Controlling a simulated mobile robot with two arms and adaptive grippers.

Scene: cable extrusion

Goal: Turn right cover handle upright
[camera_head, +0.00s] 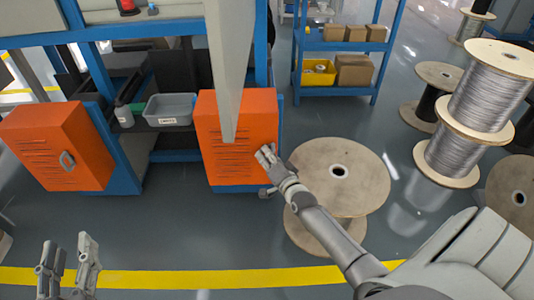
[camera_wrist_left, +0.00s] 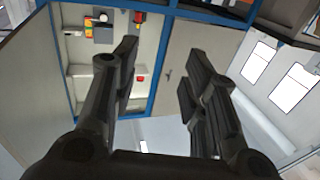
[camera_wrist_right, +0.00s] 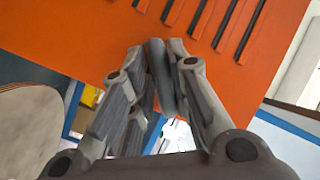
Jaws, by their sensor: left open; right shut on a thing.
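The right orange cover (camera_head: 238,138) with dark slots stands in the middle of the head view, and its face fills the top of the right wrist view (camera_wrist_right: 110,45). My right gripper (camera_head: 266,155) is at the cover's right side. In the right wrist view the gripper (camera_wrist_right: 160,85) is shut on the grey handle (camera_wrist_right: 158,70), which runs lengthwise between the fingers; the fingers hide much of it. My left gripper (camera_head: 70,258) is open and empty at the lower left, well away from the covers.
A grey bin (camera_head: 170,108) and bottle (camera_head: 123,115) sit between the covers. A wooden spool (camera_head: 338,178) stands beside my right forearm. A pale vertical beam (camera_head: 229,60) crosses before the right cover.

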